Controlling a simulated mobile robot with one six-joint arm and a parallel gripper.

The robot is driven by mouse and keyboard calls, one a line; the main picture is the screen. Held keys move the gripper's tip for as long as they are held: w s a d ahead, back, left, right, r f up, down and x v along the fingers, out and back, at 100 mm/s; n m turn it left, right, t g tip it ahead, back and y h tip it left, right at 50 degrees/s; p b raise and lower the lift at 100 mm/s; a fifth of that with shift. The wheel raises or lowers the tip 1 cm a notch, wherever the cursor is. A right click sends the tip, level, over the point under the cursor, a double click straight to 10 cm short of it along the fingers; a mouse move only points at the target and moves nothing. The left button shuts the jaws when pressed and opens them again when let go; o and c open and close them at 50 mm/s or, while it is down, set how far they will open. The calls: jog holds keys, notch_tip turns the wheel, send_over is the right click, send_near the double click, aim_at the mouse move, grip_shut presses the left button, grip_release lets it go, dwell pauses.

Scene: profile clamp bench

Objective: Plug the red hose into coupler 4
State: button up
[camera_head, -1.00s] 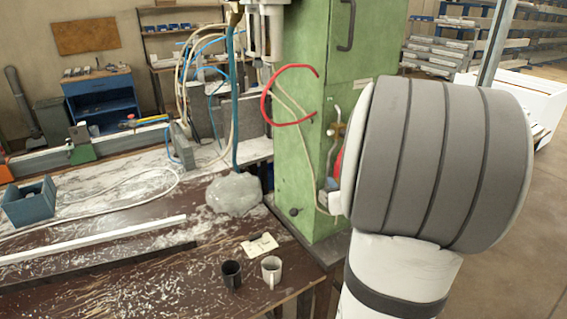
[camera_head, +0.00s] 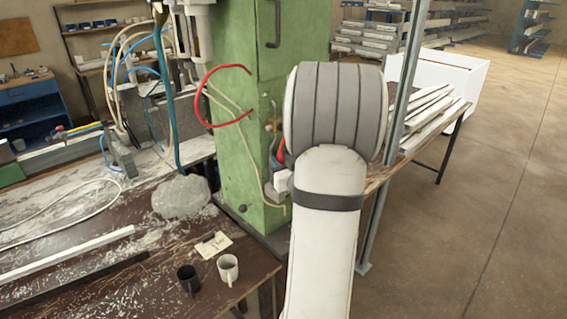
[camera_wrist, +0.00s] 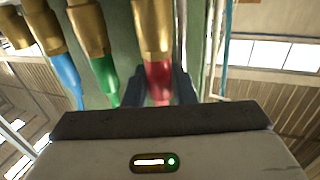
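In the wrist view my gripper (camera_wrist: 160,92) has its two dark fingers on either side of the red hose's end (camera_wrist: 158,75) and looks shut on it. The red end meets the lower end of a brass coupler (camera_wrist: 152,28) in the picture; I cannot tell how far it is inside. To the left, other brass couplers hold a green hose (camera_wrist: 105,75) and a blue hose (camera_wrist: 66,74). In the head view the red hose (camera_head: 203,95) loops out beside the green cabinet (camera_head: 240,160). My arm hides the gripper and couplers there.
A workbench (camera_head: 130,290) on the left bears a grey lump (camera_head: 182,197), a black cup (camera_head: 188,279) and a white mug (camera_head: 228,268). A grey post (camera_head: 400,110) and a table of white profiles (camera_head: 430,112) stand right of my arm. Open floor lies further right.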

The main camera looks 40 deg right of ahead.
aim_at(274, 141)
jog(key=shift+c, duration=0.2)
grip_shut()
dwell(0.3)
jog(key=shift+r, duration=0.75)
dwell(0.9)
jog(key=shift+r+p, duration=0.95)
jog(key=shift+r, duration=0.3)
jog(key=shift+r, duration=0.1)
jog(key=s, duration=0.7)
jog(key=shift+s+d+b, duration=0.3)
jog(key=shift+s+b, duration=0.1)
dwell(0.8)
jog(key=shift+d, duration=0.1)
jog(key=w+d, duration=0.1)
jog(key=d, duration=1.7)
jog(key=shift+w+d+p, duration=0.2)
jog(key=shift+d+p, duration=0.05)
jog(key=shift+p, duration=0.15)
dwell(1.2)
